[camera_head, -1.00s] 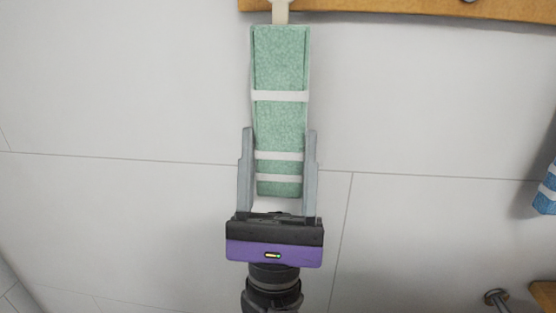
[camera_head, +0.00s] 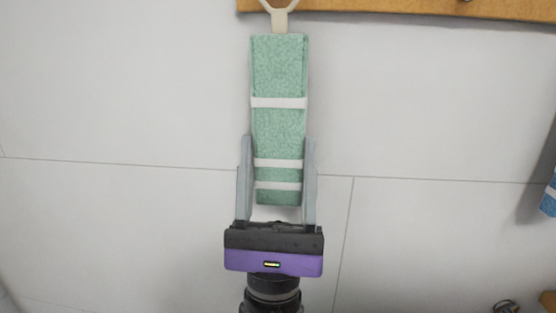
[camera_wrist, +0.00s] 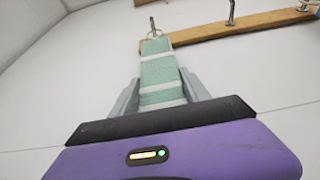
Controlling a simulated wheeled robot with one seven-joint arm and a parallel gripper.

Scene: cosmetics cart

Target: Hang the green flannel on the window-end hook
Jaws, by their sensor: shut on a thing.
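The green flannel (camera_head: 280,75) is a folded, flat strip with white bands and a pale loop (camera_head: 279,14) at its top end. My gripper (camera_head: 279,150) is shut on its lower half, one grey finger along each side. In the wrist view the flannel (camera_wrist: 160,72) points away from my gripper (camera_wrist: 160,95) toward a metal hook (camera_wrist: 152,24) at the left end of the wooden rail (camera_wrist: 215,31). The loop (camera_wrist: 155,35) shows near that hook; I cannot tell whether it is around it. In the head view the hook is out of frame.
The wooden rail (camera_head: 400,8) runs along the tiled wall at the top. More hooks (camera_wrist: 230,14) stand on it to the right. A blue and white cloth (camera_head: 549,190) hangs at the right edge. The wall beside the flannel is bare.

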